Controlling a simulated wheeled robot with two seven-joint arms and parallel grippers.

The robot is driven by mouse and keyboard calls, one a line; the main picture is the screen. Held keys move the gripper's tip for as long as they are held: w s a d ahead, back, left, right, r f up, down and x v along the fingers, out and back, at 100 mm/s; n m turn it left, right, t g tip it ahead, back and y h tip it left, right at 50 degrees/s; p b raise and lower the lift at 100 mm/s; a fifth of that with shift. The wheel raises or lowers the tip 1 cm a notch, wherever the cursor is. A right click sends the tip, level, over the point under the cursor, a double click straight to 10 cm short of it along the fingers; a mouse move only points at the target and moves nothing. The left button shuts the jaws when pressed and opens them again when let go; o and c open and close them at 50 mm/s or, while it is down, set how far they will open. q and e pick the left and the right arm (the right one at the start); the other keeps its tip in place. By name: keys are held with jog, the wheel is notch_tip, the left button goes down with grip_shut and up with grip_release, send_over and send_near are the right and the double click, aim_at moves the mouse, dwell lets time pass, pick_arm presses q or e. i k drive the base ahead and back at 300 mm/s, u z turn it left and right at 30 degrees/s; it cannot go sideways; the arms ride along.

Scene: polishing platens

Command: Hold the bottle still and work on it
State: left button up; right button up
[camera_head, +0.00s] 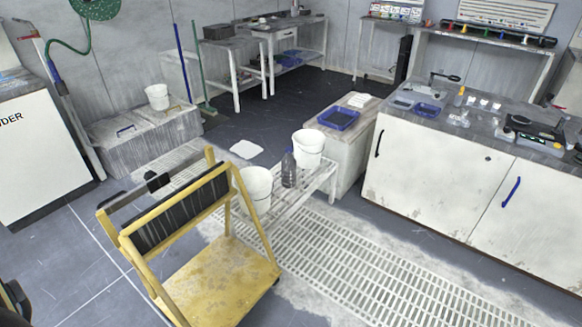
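A dark grey, see-through bottle (289,169) with a narrow neck stands upright on a low white slatted rack (318,180) in the middle of the head view. A white bucket (309,147) stands behind it to the right. Another white bucket (256,188) stands to its left and nearer. The bottle's sides are mostly in view. I see neither of my grippers, and nothing is holding the bottle.
A yellow cart (215,270) stands front left, close to the rack. White cabinets (430,180) with a cluttered worktop fill the right. A blue tray (338,119) lies on a block behind the rack. Floor grating (345,275) lies clear in front.

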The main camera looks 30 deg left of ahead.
aim_at(289, 164)
jog(key=i, duration=3.1)
jog(key=u, duration=1.95)
jog(key=i, duration=0.7)
jog(key=u, duration=0.25)
